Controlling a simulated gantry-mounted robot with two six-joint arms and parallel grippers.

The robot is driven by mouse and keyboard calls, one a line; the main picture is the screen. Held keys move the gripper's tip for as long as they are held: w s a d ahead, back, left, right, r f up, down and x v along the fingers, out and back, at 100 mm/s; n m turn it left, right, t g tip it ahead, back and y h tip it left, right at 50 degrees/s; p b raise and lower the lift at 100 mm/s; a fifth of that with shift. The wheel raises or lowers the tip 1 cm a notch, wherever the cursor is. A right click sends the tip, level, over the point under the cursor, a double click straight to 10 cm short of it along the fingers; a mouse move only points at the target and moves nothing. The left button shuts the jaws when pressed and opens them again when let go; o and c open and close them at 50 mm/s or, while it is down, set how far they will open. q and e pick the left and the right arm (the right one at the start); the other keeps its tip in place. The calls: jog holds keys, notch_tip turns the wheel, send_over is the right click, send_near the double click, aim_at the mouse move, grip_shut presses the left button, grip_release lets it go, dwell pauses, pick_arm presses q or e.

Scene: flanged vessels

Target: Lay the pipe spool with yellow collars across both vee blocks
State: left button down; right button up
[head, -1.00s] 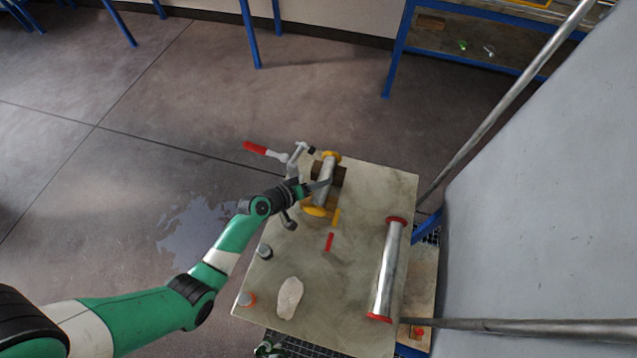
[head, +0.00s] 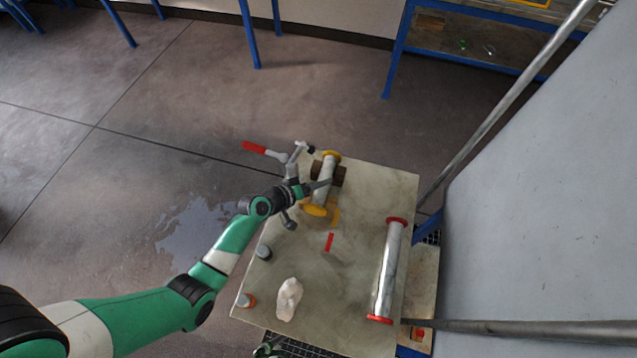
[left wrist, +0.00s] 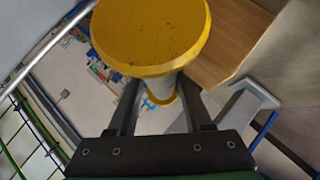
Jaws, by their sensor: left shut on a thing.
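The pipe spool (head: 323,186) is a pale metal pipe with a yellow collar at each end, at the far left of the table. My left gripper (head: 321,184) is shut on its pipe between the collars. In the left wrist view the fingers (left wrist: 160,105) straddle the pipe, and the near yellow collar (left wrist: 152,35) fills the top. A brown block (head: 342,174), seemingly a vee block, shows on both sides of the spool near its far collar; contact cannot be told. A dull yellow piece (head: 335,217) by the near collar may be the other block or a marking.
A clamp with a red handle (head: 254,147) stands by the far left edge. A spool with red collars (head: 388,268) lies along the right side. A red strip (head: 329,241), a whitish lump (head: 289,298) and small cylinders (head: 264,252) are nearby.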

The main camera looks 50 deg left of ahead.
pick_arm(q)
jog(key=shift+s+f, duration=0.1)
jog(key=shift+f, duration=0.5)
jog(key=shift+c, duration=1.5)
grip_release()
jog(key=shift+o, duration=0.3)
jog(key=shift+d+f, duration=0.1)
jog(key=shift+s, duration=0.1)
jog(key=shift+s+r, duration=0.25)
jog(key=shift+r, duration=0.1)
jog(key=r+p+v, duration=0.1)
jog(key=p+v, duration=0.2)
jog(key=v, duration=0.7)
jog(key=shift+r, duration=0.2)
